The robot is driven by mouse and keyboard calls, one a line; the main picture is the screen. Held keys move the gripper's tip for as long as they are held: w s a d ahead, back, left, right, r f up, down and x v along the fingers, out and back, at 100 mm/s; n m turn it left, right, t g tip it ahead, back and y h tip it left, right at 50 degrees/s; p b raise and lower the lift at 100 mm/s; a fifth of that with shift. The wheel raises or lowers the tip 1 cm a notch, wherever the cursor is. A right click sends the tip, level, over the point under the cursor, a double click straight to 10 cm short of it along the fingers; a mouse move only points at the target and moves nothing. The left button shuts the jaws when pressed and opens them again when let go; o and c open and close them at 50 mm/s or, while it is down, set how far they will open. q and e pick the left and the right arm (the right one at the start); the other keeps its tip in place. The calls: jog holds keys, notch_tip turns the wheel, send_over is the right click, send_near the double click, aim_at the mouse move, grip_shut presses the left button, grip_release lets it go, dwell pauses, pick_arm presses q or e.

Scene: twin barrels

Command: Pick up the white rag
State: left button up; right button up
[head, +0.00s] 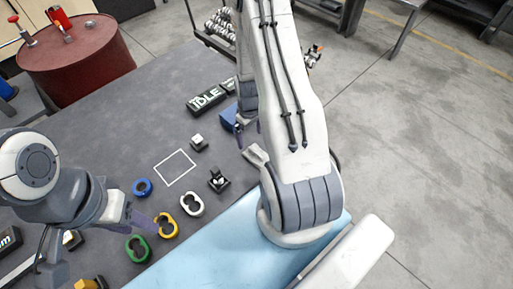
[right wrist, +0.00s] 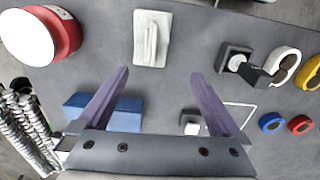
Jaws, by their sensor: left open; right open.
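The white rag (right wrist: 152,38) lies flat on the grey table in the right wrist view, with a folded ridge along its middle. In the head view a pale part of it (head: 255,155) shows beside my right arm, which hides the rest. My right gripper (right wrist: 158,78) is open and empty, its two purple fingers spread apart. The rag lies beyond the fingertips, apart from them. My left gripper (head: 145,218) is open and empty above the table, near the blue and yellow rings.
A blue box (right wrist: 115,112) lies near my right gripper's left finger. A red round object (right wrist: 62,30) stands left of the rag, and a black holder (right wrist: 238,60) to its right. Several coloured rings (head: 142,187) lie near my left gripper. A red barrel (head: 75,55) stands at the back left.

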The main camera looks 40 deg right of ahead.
aim_at(257, 151)
jog(key=shift+s+d+f, duration=0.55)
jog(key=shift+d+f, duration=0.3)
jog(key=shift+f, duration=0.05)
notch_tip(257, 151, down, 4)
jog(key=shift+f+p, duration=0.15)
jog(key=shift+p, duration=0.45)
jog(key=shift+s+d+f+p, duration=0.15)
jog(key=shift+f+p, duration=0.9)
jog(key=shift+f, duration=1.8)
jog(key=c, duration=1.3)
jog(key=shift+o, duration=0.2)
jog(key=shift+r, duration=0.15)
